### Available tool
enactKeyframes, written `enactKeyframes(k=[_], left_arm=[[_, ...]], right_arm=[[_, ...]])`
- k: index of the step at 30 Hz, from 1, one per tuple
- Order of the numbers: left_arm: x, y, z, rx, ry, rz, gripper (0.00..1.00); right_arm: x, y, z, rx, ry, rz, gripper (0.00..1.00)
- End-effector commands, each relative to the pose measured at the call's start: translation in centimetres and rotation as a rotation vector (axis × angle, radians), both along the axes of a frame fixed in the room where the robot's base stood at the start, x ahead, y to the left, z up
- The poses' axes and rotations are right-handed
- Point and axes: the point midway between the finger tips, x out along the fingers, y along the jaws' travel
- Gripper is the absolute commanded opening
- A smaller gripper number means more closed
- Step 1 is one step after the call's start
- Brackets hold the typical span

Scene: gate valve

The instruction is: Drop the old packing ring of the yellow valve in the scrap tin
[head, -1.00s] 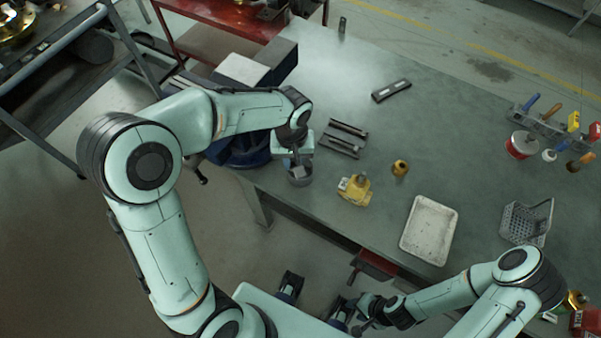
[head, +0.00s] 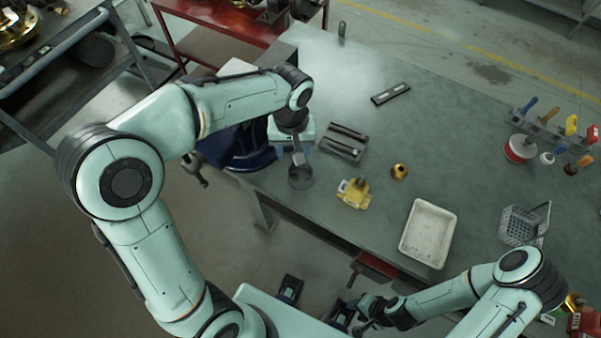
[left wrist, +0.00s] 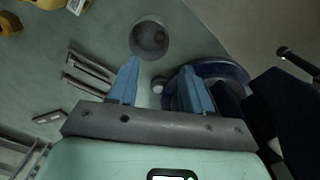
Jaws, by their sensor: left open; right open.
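The scrap tin (head: 301,177) is a grey round can at the table's left edge; it also shows in the left wrist view (left wrist: 150,38). A small dark round shape lies in it, perhaps the old packing ring; I cannot tell for sure. The yellow valve (head: 353,193) stands to its right, with a brass part (head: 399,171) behind it. My left gripper (head: 297,158) is just behind and above the tin. Its blue fingers (left wrist: 160,85) are apart with nothing held between them. My right gripper (head: 362,318) is low at the front, off the table, and empty.
A dark tray with tools (head: 344,141) lies behind the valve. A white tray (head: 428,234), a wire basket (head: 523,224) and a tool rack (head: 548,128) are to the right.

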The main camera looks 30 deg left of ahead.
Motion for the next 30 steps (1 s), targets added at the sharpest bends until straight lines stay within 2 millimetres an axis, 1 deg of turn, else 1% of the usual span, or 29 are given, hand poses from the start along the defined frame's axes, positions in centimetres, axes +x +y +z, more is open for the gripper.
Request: enactKeyframes(k=[1, 3, 6, 10, 15, 30], left_arm=[[0.1, 0.0, 1.4, -0.001, -0.005, 0.000, 0.50], [0.1, 0.0, 2.9, 0.000, -0.004, 0.000, 0.50], [0.0, 0.0, 4.6, -0.001, -0.003, -0.001, 0.50], [0.0, 0.0, 6.1, 0.000, -0.001, -0.001, 0.50], [0.0, 0.0, 6.7, 0.000, 0.000, -0.001, 0.50], [0.0, 0.0, 6.7, 0.000, 0.001, -0.001, 0.50]], right_arm=[[0.1, 0.0, 0.3, 0.001, -0.002, 0.000, 0.43], [0.2, 0.0, 0.5, 0.000, -0.003, 0.000, 0.43], [0.4, 0.0, 0.8, 0.000, -0.004, 0.000, 0.43], [0.5, 0.0, 1.0, 0.000, -0.006, 0.000, 0.43], [0.5, 0.0, 1.1, 0.000, -0.006, 0.000, 0.43], [0.5, 0.0, 1.1, 0.000, -0.006, 0.000, 0.43]])
